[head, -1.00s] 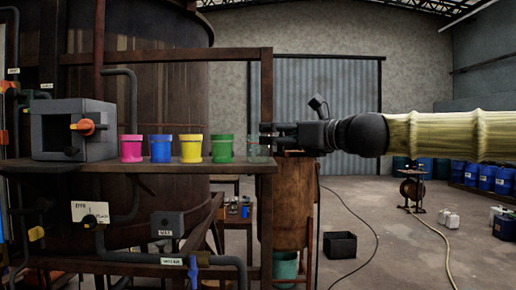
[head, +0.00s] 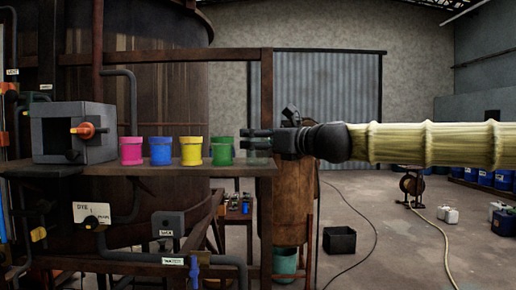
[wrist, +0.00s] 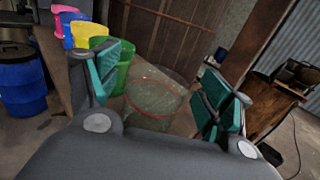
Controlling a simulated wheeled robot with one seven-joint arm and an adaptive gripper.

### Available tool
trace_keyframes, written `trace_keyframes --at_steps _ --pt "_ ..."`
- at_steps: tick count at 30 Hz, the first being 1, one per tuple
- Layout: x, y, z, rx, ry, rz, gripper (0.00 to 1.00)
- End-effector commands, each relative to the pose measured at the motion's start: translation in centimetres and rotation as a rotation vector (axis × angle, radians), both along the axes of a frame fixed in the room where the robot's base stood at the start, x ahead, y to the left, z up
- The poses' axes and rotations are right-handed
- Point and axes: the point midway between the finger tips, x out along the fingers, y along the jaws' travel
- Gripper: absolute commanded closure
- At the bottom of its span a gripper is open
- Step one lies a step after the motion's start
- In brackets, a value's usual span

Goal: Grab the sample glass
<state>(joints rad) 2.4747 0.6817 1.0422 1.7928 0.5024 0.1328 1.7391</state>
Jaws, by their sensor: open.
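The sample glass (wrist: 152,104) is a clear cup with a thin red line at its rim. In the wrist view it stands between the two open fingers of my gripper (wrist: 160,92), with its near side low in the gap. In the head view the glass (head: 257,146) is faint at the right end of the shelf, just right of the green cup. My gripper (head: 262,139) reaches in from the right at the glass's height, its fingers overlapping it in the picture. Whether a finger touches the glass cannot be told.
Green (head: 222,151), yellow (head: 191,151), blue (head: 160,151) and pink (head: 131,151) cups stand in a row left of the glass on the shelf (head: 150,169). The green cup is close to my left finger in the wrist view. A rusty post (head: 266,95) rises at the shelf's right end.

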Motion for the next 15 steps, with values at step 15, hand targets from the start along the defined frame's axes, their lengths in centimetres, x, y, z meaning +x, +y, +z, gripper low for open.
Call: trace_keyframes --at_steps 15 --pt "0.41 0.47 -0.08 -0.001 0.001 0.001 0.46"
